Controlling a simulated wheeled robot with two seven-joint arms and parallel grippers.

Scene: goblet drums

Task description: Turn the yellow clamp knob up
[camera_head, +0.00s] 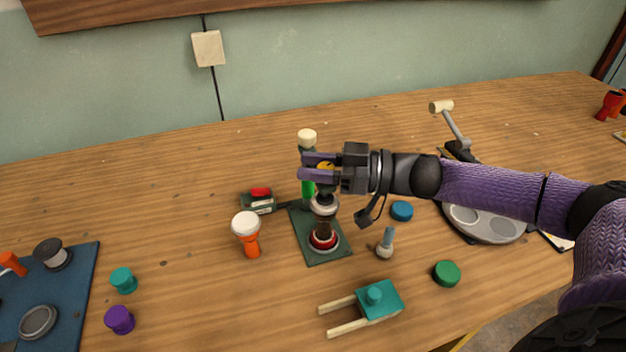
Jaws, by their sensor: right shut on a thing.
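The yellow clamp knob (326,165) shows as a small yellow patch between the fingers of my right gripper (318,168), which is shut on it. The fingers come in from the right and hide most of the knob, so its turn angle cannot be told. Below it, a clamp stand with a grey collar (324,206) and a dark post rises from a red and white round base on a dark green mat (309,249). A green goblet drum (307,190) with a cream top stands upright just behind. My left gripper is not in view.
An orange goblet drum (252,247) with a white head stands left of the mat. A small dark box (258,203) with a red top is behind it. A teal block with two prongs (379,300) lies in front. A grey tray (484,225) sits under my right arm.

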